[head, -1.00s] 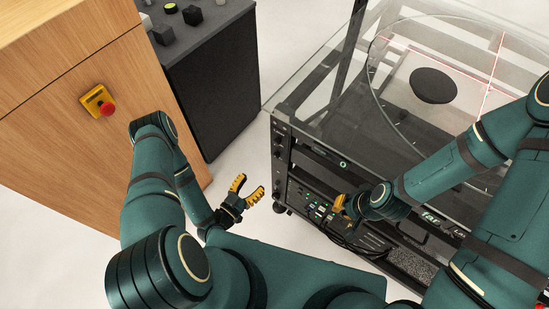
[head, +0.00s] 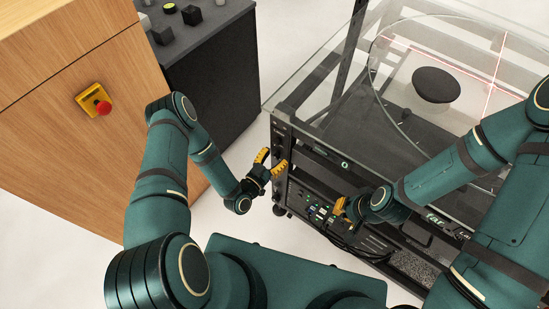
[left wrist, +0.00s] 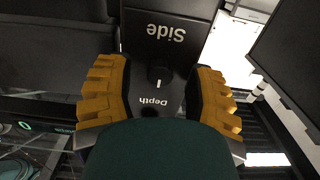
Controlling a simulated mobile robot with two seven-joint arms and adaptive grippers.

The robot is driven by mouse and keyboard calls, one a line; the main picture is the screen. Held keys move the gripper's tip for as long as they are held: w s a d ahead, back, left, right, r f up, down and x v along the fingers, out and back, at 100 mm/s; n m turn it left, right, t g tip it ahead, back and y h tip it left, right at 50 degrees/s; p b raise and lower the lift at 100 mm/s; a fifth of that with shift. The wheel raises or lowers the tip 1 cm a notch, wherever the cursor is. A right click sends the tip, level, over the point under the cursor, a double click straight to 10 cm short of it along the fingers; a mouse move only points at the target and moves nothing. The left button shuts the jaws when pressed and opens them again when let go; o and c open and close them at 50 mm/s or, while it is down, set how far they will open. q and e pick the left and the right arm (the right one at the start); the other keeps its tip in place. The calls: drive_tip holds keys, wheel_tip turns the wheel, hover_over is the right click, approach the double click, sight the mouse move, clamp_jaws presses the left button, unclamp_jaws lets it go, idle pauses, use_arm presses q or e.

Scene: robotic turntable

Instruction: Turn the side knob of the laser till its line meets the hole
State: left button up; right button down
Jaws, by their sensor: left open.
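My left gripper (head: 271,162) is open at the front left post of the rack. In the left wrist view its yellow fingers (left wrist: 158,68) stand either side of a small black knob (left wrist: 159,77) with a white mark. The knob is on a black panel, between upside-down labels "Side" and "Depth"; I cannot tell which label is its own. No clear contact shows. Red laser lines (head: 492,80) cross on the turntable (head: 408,113), right of a dark round shape (head: 436,85), which may be the hole. My right gripper (head: 345,207) is by the rack front, its jaws unclear.
The rack (head: 330,170) holds devices with lights and cables below a glass top. A wooden cabinet (head: 60,150) with a red emergency button (head: 103,108) and a dark cabinet (head: 215,85) stand at the left. Pale floor is free between them and the rack.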

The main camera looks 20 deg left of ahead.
use_arm(q)
drive_tip(key=shift+c, duration=0.4)
clamp_jaws()
drive_tip(key=shift+m, duration=0.3)
drive_tip(key=m+p, duration=0.1)
drive_tip(key=m, duration=0.3)
drive_tip(key=shift+d+m, duration=0.1)
drive_tip(key=shift+m, duration=0.2)
drive_tip(key=m+p, duration=0.1)
drive_tip(key=m, duration=0.3)
drive_tip(key=m+p, duration=0.1)
drive_tip(key=m, duration=0.5)
drive_tip(key=shift+d+p, duration=0.1)
drive_tip(key=shift+p, duration=0.3)
drive_tip(key=shift+f+m+p, duration=0.1)
drive_tip(key=shift+m+p, duration=0.5)
drive_tip(key=shift+m, duration=1.6)
